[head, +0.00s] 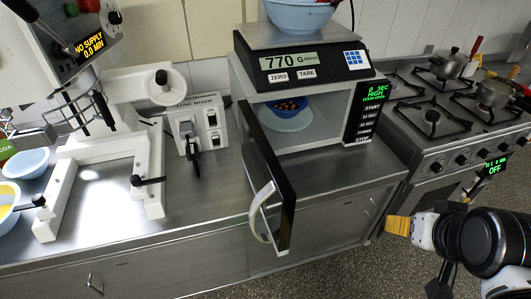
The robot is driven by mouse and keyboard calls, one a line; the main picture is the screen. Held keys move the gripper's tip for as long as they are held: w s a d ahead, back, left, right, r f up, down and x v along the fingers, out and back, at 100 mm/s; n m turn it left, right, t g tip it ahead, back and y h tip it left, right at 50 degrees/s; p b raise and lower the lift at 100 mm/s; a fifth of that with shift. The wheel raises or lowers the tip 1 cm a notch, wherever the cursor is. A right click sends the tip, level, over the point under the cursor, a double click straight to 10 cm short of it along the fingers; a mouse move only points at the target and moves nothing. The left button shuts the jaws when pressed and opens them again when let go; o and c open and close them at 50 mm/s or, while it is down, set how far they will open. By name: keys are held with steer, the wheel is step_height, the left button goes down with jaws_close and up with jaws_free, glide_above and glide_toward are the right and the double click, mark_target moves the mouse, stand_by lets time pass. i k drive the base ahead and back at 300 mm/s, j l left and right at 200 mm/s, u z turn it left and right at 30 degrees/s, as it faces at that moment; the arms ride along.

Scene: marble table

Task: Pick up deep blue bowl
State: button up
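A deep blue bowl (291,109) sits inside the microwave (325,128), on a pale round plate (286,122). It holds small brown and orange pieces. The microwave door (269,180) stands open, swung out towards the front of the counter. My gripper (399,226) is at the lower right, beyond the counter's front edge, well apart from the bowl and to the right of the door. Its yellow tip shows, but the view does not show whether the fingers are apart.
A scale (305,62) reading 770 sits on the microwave with a light blue bowl (298,17) on top. A stove (450,120) with pots stands at right. A mixer (100,165) and light bowls (27,163) are at left. Bare counter (215,190) lies left of the door.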

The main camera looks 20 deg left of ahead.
mark_target(288, 108)
steer(key=i+j, duration=0.15)
steer(key=j, duration=0.25)
steer(key=i+j+u, duration=0.15)
steer(key=j, duration=0.2)
steer(key=i+j, duration=0.25)
steer(key=j, duration=0.15)
steer(key=i+j+u, duration=0.15)
steer(key=j, duration=0.2)
